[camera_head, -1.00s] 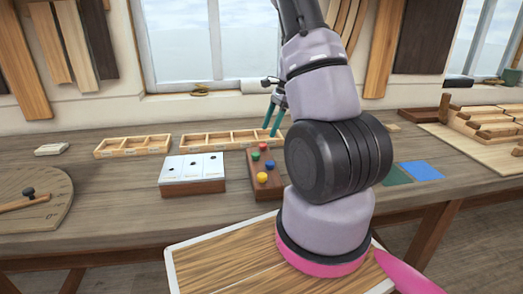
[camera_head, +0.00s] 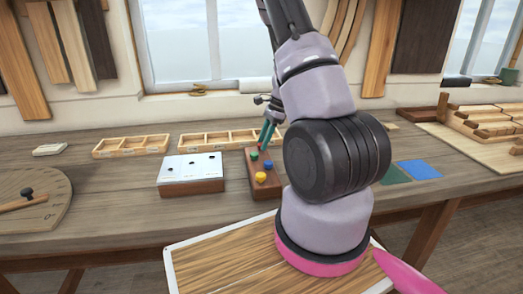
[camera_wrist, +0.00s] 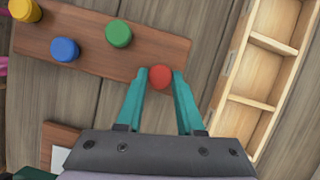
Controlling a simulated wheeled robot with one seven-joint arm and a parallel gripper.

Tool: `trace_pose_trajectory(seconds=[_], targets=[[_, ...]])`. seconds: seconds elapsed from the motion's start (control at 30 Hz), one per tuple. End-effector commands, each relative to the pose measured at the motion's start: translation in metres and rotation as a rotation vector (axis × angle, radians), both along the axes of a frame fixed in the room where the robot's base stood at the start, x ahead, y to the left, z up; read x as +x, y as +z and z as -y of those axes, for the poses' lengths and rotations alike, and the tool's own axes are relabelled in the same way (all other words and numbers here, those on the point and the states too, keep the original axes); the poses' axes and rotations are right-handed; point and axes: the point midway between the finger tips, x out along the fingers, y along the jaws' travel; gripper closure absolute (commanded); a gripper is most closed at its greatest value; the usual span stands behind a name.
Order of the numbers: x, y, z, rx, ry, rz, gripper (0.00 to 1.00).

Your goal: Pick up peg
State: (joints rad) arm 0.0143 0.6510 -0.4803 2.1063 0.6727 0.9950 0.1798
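A wooden block (camera_head: 250,187) on the bench carries several coloured pegs. In the wrist view the red peg (camera_wrist: 160,76) sits at the end of the block, between the two teal fingertips of my gripper (camera_wrist: 160,74). The fingers stand on either side of it; the left tip looks very close, and I cannot tell whether they touch. The green peg (camera_wrist: 118,33), blue peg (camera_wrist: 65,49) and yellow peg (camera_wrist: 25,10) stand in the block farther left. In the head view my gripper (camera_head: 267,134) points down over the block's far end.
A white-topped block (camera_head: 190,168) stands left of the peg block. Divided wooden trays (camera_wrist: 248,95) lie behind it, close to my gripper. Green and blue squares (camera_head: 420,173) lie to the right. A round board with a handle (camera_head: 30,205) is at far left.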

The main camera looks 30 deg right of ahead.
Motion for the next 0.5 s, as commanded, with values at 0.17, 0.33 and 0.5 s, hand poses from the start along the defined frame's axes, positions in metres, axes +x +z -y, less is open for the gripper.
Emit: trace_pose_trajectory(seconds=[0.17, 0.33, 0.5], targets=[[0.0, 0.0, 0.0, 0.0, 0.0, 0.0, 1.0], [0.001, 0.009, 0.0, 0.0, 0.0, 0.002, 1.0], [0.001, 0.04, 0.0, 0.001, 0.001, 0.006, 1.0]])
